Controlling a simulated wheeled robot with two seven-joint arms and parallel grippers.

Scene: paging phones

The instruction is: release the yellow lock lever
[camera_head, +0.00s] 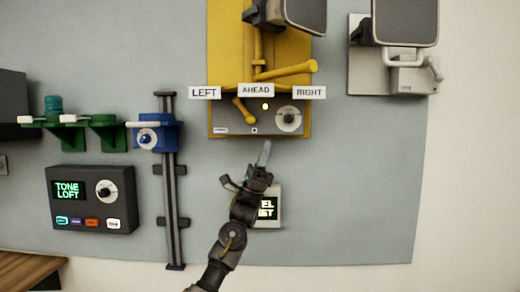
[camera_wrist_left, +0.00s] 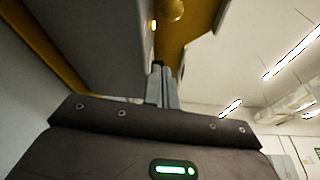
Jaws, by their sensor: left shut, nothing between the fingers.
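A short yellow lever (camera_head: 243,110) sits on the grey front panel of a yellow wall unit (camera_head: 230,45), below the LEFT and AHEAD labels. A longer yellow handle (camera_head: 286,72) slants above those labels. My left gripper (camera_head: 265,148) is shut and empty, just below the panel and right of the short lever. It looks apart from the lever. In the left wrist view the closed fingertips (camera_wrist_left: 163,84) point up beside a grey panel edge. A round yellow knob end (camera_wrist_left: 172,10) shows above them; I cannot tell which lever it belongs to. My right gripper is not in view.
A dial (camera_head: 289,118) sits on the panel's right side. A small display (camera_head: 267,207) is partly hidden behind my left arm. A blue slider block (camera_head: 155,134) on a vertical rail and a TONE LOFT box (camera_head: 90,200) are left.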

